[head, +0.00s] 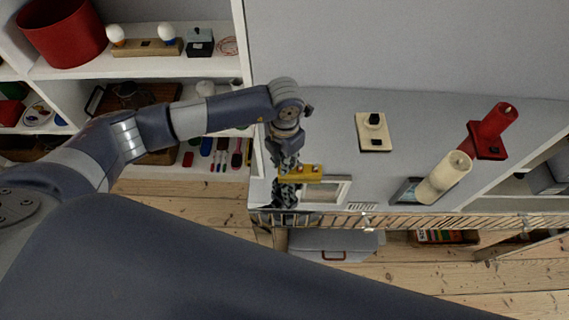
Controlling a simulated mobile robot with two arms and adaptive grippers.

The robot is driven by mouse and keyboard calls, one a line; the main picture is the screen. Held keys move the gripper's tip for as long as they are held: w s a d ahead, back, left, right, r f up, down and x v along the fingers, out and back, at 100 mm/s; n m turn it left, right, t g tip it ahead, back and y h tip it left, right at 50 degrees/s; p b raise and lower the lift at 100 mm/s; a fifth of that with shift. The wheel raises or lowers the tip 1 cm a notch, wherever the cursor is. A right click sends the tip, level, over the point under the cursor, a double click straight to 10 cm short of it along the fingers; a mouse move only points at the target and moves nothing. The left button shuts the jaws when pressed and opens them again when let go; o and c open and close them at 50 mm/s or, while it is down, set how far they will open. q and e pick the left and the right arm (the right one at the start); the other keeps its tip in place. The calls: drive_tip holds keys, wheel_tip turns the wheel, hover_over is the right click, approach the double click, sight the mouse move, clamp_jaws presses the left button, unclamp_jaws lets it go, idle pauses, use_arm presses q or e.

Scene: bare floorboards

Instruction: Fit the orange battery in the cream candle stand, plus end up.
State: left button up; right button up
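The cream stand (371,143) is a flat rectangular plate with a black raised part on it. It lies on the grey top of the cabinet. My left gripper (286,195) points down at the left end of that top, left of the stand and apart from it. A yellow-orange piece (312,174) with dark spots shows right beside its fingers. I cannot tell if it is gripped or lies behind them. I cannot make out whether the fingers are open or shut. No orange battery can be made out for sure. My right gripper is out of view.
A pale frame (326,191) lies near the front edge, above a rail (420,222). Shelves (130,68) with small objects stand left. The top's middle is clear.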

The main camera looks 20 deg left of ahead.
use_arm(q)
drive_tip(key=shift+f, duration=0.3)
clamp_jaws()
drive_tip(key=shift+r, duration=0.15)
